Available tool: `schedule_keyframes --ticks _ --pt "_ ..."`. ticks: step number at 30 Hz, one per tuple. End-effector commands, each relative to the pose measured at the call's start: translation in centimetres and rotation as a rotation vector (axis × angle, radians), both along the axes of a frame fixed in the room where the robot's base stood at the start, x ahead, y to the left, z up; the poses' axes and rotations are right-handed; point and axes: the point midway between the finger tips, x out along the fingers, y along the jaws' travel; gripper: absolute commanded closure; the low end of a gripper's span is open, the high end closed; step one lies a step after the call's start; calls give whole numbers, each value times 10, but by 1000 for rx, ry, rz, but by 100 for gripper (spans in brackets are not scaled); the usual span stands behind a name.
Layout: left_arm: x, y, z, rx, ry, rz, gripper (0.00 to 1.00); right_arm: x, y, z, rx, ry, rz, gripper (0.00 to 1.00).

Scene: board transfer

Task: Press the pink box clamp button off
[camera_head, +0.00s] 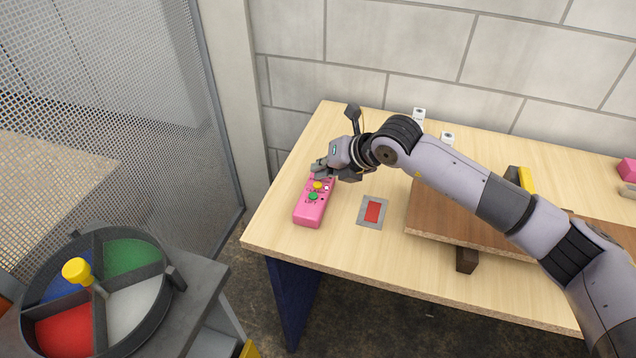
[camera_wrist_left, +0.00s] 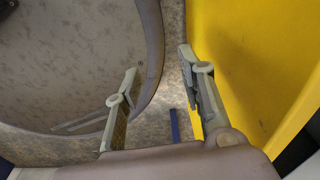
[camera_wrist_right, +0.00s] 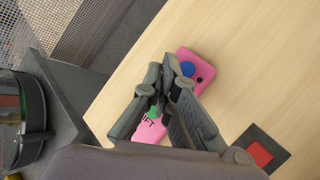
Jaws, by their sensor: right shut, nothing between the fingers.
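The pink box (camera_head: 309,211) lies on the left part of the wooden table, with a green button (camera_head: 313,196) and a yellow button (camera_head: 318,186) on its top. In the right wrist view the pink box (camera_wrist_right: 203,72) shows a blue button (camera_wrist_right: 188,69) and part of a green one (camera_wrist_right: 153,113). My right gripper (camera_head: 322,171) is shut and empty, its fingertips over the far half of the box; in the right wrist view they hide the middle of it. I cannot tell whether the tips touch a button. My left gripper (camera_wrist_left: 160,80) is open and empty, away from the table.
A grey plate with a red square (camera_head: 372,211) lies right of the box. A brown board (camera_head: 440,222) rests further right under my right arm. A round tray with coloured sections (camera_head: 165,279) stands at the lower left. A mesh fence (camera_head: 170,100) stands left.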

Motion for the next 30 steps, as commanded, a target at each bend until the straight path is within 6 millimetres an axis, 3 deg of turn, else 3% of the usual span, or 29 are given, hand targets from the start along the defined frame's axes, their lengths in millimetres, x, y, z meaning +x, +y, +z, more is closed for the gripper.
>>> schedule_keyframes --ticks 7,30 --pt "0 0 -11 0 1 -1 63 0 0 -10 0 1 1 100" --pt "0 0 -15 0 0 -1 63 0 0 -13 1 0 1 100"
